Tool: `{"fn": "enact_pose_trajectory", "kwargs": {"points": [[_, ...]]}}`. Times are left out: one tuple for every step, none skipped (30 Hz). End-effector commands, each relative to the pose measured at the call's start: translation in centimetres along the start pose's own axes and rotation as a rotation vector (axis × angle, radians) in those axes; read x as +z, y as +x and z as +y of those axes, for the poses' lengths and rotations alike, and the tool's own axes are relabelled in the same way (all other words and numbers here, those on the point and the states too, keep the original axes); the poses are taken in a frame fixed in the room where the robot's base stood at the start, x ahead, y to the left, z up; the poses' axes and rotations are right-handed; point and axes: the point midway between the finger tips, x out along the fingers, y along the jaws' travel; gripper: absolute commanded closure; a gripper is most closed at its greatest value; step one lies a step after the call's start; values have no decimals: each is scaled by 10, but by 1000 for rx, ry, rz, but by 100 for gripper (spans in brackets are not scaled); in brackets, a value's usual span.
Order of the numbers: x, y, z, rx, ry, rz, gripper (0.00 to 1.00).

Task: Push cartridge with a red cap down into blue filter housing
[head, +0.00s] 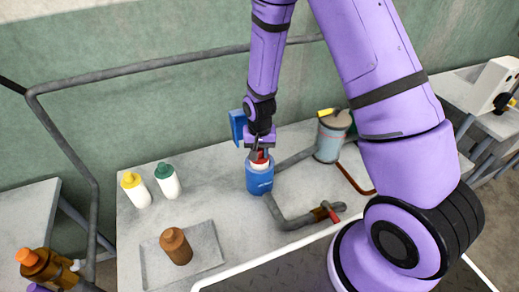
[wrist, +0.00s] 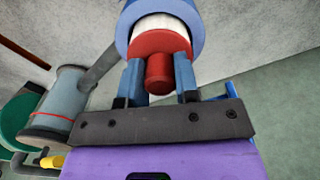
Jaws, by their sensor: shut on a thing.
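The blue filter housing (head: 259,181) stands upright on the table, joined to grey pipes. The white cartridge with a red cap (head: 262,160) is upright at the housing's mouth. Its lower part is hidden inside the blue rim, and a white band shows above it. My gripper (head: 260,150) is above the housing, pointing down, shut on the red cap. In the wrist view the two fingers (wrist: 159,80) sit on either side of the cap's knob, with the red cap (wrist: 160,48), the white cartridge body (wrist: 162,27) and the blue housing rim (wrist: 200,28) beyond them.
White bottles with a yellow cap (head: 135,190) and a green cap (head: 167,181) stand to the left. A brown bottle (head: 176,246) is on a grey tray (head: 206,240). A grey canister (head: 330,140) and a pipe with a red valve handle (head: 335,208) are to the right.

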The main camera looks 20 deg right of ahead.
Motion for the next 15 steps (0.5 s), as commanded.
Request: {"fn": "enact_pose_trajectory", "kwargs": {"points": [[0,1,0,0,0,0,100],[0,2,0,0,0,0,100],[0,3,0,0,0,0,100],[0,4,0,0,0,0,100],[0,4,0,0,0,0,100],[0,6,0,0,0,0,100],[0,6,0,0,0,0,100],[0,7,0,0,0,0,100],[0,8,0,0,0,0,100],[0,9,0,0,0,0,100],[0,10,0,0,0,0,100],[0,11,0,0,0,0,100],[0,12,0,0,0,0,100],[0,12,0,0,0,0,100],[0,13,0,0,0,0,100]]}}
